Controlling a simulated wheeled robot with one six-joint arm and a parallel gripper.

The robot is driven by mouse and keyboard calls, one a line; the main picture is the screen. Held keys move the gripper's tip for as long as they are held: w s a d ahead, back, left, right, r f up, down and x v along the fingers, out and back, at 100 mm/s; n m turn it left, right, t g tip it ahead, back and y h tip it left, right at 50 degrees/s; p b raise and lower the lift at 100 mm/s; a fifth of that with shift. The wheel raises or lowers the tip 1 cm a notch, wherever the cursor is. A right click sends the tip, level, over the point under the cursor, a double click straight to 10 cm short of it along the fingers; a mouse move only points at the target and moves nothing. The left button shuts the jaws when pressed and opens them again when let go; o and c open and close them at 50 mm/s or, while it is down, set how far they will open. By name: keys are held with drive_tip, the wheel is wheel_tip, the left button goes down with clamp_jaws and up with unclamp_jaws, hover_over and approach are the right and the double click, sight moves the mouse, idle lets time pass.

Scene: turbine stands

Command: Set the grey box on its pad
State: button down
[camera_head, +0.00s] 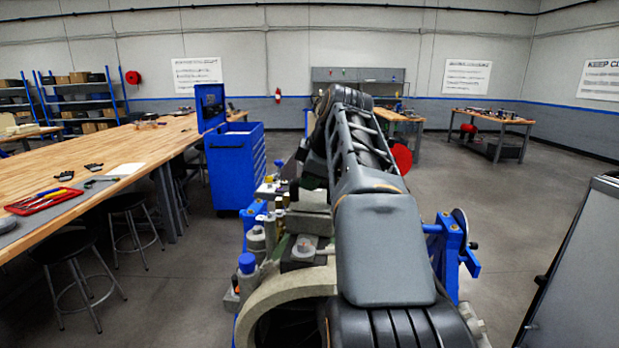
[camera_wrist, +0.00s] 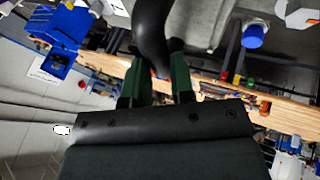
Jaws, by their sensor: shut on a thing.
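My gripper (camera_wrist: 158,75) shows in the wrist view with two green fingers a short gap apart. A dark, curved, tube-like piece (camera_wrist: 152,30) runs down between the fingers, and they are shut on it as far as I can see. I cannot make out a whole grey box or its pad there. In the head view my arm hides my gripper and the middle of the turbine stand (camera_head: 449,247). Dark grey blocks and fittings (camera_head: 302,254) show left of the arm on the turbine. I cannot tell whether one is the grey box.
A blue-capped bottle (camera_head: 247,264) stands on the turbine's left side. A long wooden bench (camera_head: 100,155) with a red tool tray (camera_head: 43,201) and several stools runs along the left. A blue tool cabinet (camera_head: 235,168) stands behind. Floor is clear at the right, before a grey panel (camera_head: 580,270).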

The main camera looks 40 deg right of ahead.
drive_tip(key=shift+f, duration=0.5)
drive_tip(key=c, duration=0.9)
unclamp_jaws()
drive_tip(key=shift+r, duration=0.1)
drive_tip(key=shift+o, duration=0.8)
drive_tip(key=shift+s+r, duration=0.1)
drive_tip(key=shift+p+v, duration=0.75)
drive_tip(key=shift+v, duration=0.4)
drive_tip(key=p+v, duration=0.2)
drive_tip(key=v, duration=0.2)
drive_tip(key=shift+s+r, duration=0.1)
drive_tip(key=shift+r, duration=0.2)
